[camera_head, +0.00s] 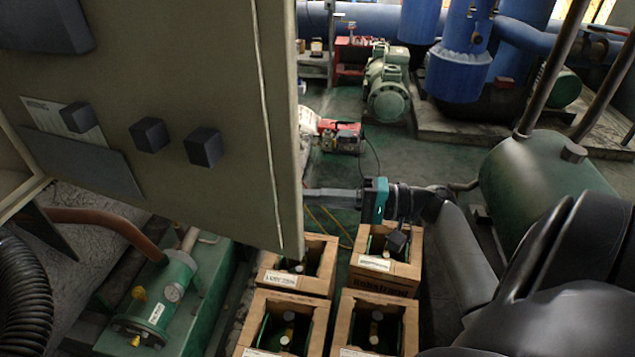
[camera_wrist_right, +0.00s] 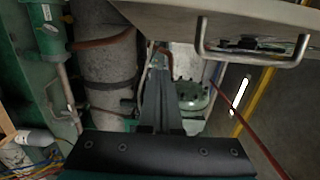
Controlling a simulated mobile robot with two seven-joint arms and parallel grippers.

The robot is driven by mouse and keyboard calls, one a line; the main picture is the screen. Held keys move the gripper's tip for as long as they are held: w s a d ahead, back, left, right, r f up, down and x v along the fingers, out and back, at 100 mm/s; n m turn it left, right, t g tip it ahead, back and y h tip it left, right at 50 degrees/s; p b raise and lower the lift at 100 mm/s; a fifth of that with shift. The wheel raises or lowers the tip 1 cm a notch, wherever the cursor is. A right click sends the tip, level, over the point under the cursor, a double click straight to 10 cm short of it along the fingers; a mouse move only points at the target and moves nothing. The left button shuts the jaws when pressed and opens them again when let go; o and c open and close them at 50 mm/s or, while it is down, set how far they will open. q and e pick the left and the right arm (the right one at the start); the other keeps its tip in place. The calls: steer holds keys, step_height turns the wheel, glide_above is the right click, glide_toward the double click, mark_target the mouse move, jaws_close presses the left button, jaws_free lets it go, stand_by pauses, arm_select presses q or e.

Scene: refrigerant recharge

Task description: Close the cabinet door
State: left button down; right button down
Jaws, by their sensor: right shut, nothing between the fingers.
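The cabinet door (camera_head: 205,60) is a large beige panel on the left of the head view, standing open. The face toward me carries several dark blocks and a paper label. In the right wrist view the door (camera_wrist_right: 170,17) crosses the upper right, with a metal bar handle (camera_wrist_right: 250,60) on its face. My right gripper (camera_head: 308,193) is shut and empty, its fingertips by the door's right edge; whether they touch it, I cannot tell. The closed fingers show in the right wrist view (camera_wrist_right: 160,62), left of the handle. My left gripper is out of view.
Wooden crates (camera_head: 378,268) with green cylinders stand on the floor below the right gripper. A green tank (camera_head: 545,180) is at the right. A green pump unit (camera_head: 165,295) with a brown pipe lies below the door at the left. Open floor (camera_head: 400,150) lies behind the right gripper.

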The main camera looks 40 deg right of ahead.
steer(key=w+a, duration=0.1)
steer(key=a, duration=0.1)
steer(key=w+a+p, duration=0.1)
steer(key=a, duration=0.2)
steer(key=w+a+p, duration=0.1)
steer(key=a, duration=0.2)
steer(key=shift+w+a+f, duration=0.1)
steer(key=shift+w+a, duration=0.05)
steer(key=shift+a, duration=0.05)
steer(key=shift+a, duration=0.1)
